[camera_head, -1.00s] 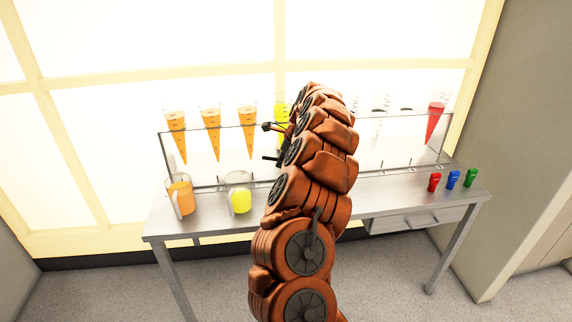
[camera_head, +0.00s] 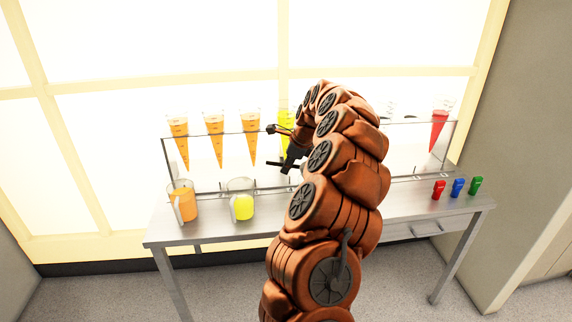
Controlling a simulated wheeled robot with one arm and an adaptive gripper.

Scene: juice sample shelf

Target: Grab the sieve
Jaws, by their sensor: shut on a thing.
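My gripper (camera_head: 284,163) is the dark part at the end of my brown segmented arm, near the rack's middle, above the bench and right of the yellow jug. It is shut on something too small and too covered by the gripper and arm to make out. I cannot pick out the sieve clearly in this view. My arm hides much of the rack's middle and the bench below it.
A clear rack (camera_head: 205,148) on the metal bench (camera_head: 215,226) holds orange cones (camera_head: 214,145), a yellow cone (camera_head: 287,122) and a red cone (camera_head: 438,130). An orange jug (camera_head: 183,201) and a yellow jug (camera_head: 242,206) stand left. Red, blue and green items (camera_head: 457,187) stand right.

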